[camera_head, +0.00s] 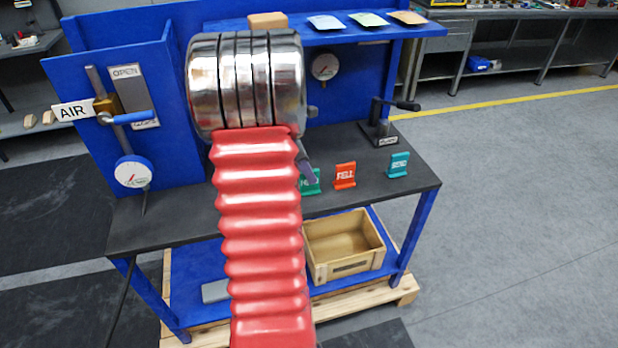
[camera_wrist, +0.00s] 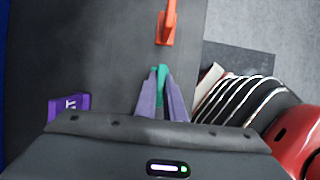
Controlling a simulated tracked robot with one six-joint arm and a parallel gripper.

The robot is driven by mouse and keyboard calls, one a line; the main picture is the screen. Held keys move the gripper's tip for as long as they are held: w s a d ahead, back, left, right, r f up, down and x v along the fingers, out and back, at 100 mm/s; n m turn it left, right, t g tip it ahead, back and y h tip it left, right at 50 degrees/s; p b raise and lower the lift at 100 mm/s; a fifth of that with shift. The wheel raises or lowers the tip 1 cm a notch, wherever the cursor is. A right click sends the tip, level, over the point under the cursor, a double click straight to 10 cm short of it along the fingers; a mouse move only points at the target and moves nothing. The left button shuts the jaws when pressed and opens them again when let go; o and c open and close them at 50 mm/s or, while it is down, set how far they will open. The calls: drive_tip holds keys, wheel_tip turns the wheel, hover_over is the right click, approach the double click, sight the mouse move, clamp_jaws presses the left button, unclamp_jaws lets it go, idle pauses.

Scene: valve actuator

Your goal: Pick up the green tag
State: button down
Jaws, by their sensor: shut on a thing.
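The green tag (camera_head: 309,185) is at the dark tabletop in the head view, just right of my red arm sleeve, which hides part of it. In the wrist view the green tag (camera_wrist: 161,76) shows as a thin upright strip between the two grey-purple fingers. My gripper (camera_wrist: 161,88) is shut on it, with a finger on each side. In the head view only a bit of my gripper (camera_head: 307,168) shows beside the sleeve. I cannot tell whether the tag still touches the tabletop.
An orange tag (camera_head: 345,176) stands right of the green one, and a teal tag (camera_head: 398,165) farther right. A purple tag (camera_wrist: 68,105) shows left in the wrist view. A black crank handle (camera_head: 385,120) stands behind. A wooden crate (camera_head: 345,268) sits on the lower shelf.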

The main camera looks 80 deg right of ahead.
wheel_tip(320, 180, up, 10)
drive_tip(key=shift+r, duration=0.1)
idle(0.4)
idle(0.5)
drive_tip(key=a+f+m, duration=0.1)
drive_tip(key=a+f, duration=0.1)
drive_tip(key=s+a+f+m, duration=0.1)
drive_tip(key=a+f, duration=0.1)
drive_tip(key=f, duration=0.1)
drive_tip(key=a+f+m+y, duration=0.1)
drive_tip(key=a+f, duration=0.2)
drive_tip(key=shift+s+m+g, duration=0.3)
drive_tip(key=shift+s+m, duration=0.1)
drive_tip(key=shift+s+r, duration=0.1)
